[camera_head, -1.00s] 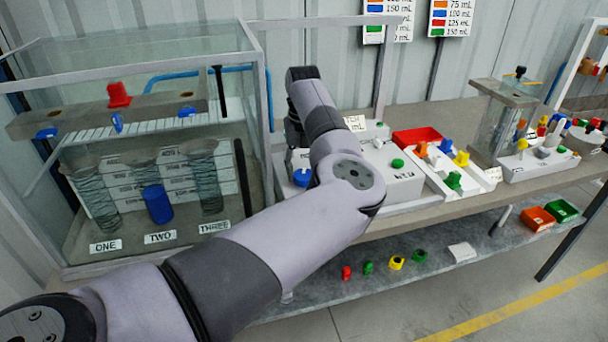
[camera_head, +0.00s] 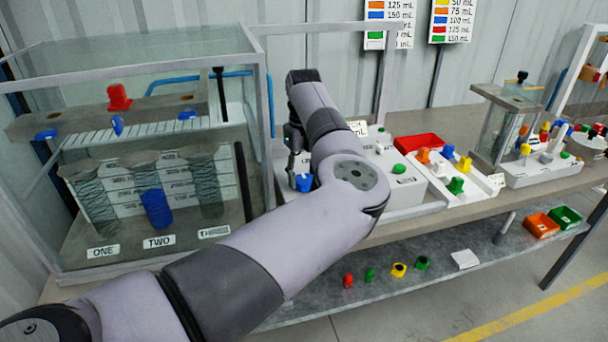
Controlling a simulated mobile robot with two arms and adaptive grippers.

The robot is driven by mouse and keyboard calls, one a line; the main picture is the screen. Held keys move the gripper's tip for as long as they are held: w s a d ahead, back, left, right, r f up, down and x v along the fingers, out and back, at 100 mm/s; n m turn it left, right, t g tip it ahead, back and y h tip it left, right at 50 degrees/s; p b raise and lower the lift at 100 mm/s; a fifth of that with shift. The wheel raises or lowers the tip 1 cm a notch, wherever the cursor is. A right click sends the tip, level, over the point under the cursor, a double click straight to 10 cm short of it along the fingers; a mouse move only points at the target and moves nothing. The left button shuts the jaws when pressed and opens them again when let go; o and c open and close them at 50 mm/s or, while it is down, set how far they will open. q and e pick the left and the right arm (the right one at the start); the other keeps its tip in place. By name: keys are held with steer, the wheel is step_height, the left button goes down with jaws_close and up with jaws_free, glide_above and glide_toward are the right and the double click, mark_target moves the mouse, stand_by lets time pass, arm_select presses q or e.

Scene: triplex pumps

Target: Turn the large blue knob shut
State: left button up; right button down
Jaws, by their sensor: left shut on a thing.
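The large blue knob (camera_head: 304,183) sits at the left end of the white box (camera_head: 403,186) on the bench, partly hidden by my arm and gripper. My left gripper (camera_head: 296,178) reaches down onto it from above, shut on it. One finger shows along the knob's left side; the other is hidden behind my forearm. My right gripper is not in view.
A glass-walled case (camera_head: 150,60) with tubes labelled ONE, TWO and THREE stands close to the left. A red tray (camera_head: 418,141) and coloured knobs lie to the right of the white box. Loose knobs lie on the lower shelf (camera_head: 325,290).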

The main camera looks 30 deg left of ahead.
mark_target(304, 178)
arm_select(q)
steer(key=o, duration=1.2)
steer(key=shift+c, duration=0.2)
step_height(304, 178, up, 12)
